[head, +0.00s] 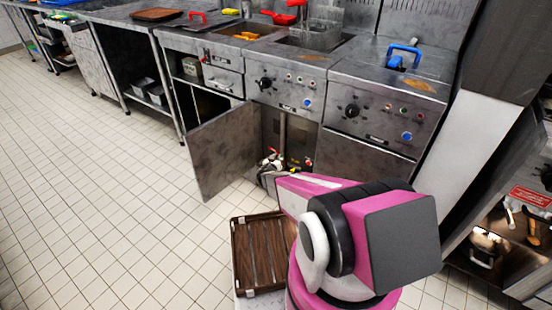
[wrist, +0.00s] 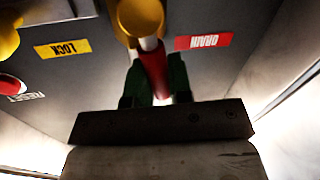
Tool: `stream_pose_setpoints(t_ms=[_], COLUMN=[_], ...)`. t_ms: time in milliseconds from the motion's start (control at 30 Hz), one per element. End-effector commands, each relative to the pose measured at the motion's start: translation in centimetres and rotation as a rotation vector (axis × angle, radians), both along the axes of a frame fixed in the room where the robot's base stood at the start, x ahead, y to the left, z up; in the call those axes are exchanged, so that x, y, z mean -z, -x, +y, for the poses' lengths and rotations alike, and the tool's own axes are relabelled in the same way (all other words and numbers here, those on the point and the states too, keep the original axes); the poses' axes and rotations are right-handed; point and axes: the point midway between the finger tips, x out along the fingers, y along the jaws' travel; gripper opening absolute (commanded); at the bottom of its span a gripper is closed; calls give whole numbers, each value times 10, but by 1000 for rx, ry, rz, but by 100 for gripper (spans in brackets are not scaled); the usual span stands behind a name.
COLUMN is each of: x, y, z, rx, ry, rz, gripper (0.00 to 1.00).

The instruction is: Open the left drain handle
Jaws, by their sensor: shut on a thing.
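In the wrist view, a red drain handle (wrist: 154,68) hangs from a round yellow valve part (wrist: 142,18) by a short pale stem. My gripper (wrist: 155,82) has its green fingers on both sides of the handle and is shut on it. The handle lies slightly slanted between a yellow LOCK label (wrist: 62,49) and a red DRAIN label (wrist: 203,41), both upside down in the picture. In the head view, my gripper (head: 268,172) reaches into the open cabinet under the fryer, near small red and yellow valve parts (head: 294,161). My arm hides part of them.
The cabinet door (head: 225,148) stands open on the left. In the wrist view, another yellow part (wrist: 8,38) and a red RESET part (wrist: 12,86) are at the left edge. A brown slatted tray (head: 262,258) is near my base. Tiled floor at the left is free.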

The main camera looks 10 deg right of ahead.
Motion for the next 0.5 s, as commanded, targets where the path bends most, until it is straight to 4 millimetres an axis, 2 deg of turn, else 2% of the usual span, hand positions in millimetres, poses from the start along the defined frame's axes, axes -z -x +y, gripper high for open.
stream_pose_setpoints(t_ms=[500], x=[0], y=[9], z=[-8], rx=[0], ry=[-139], rz=[-136], gripper=[0])
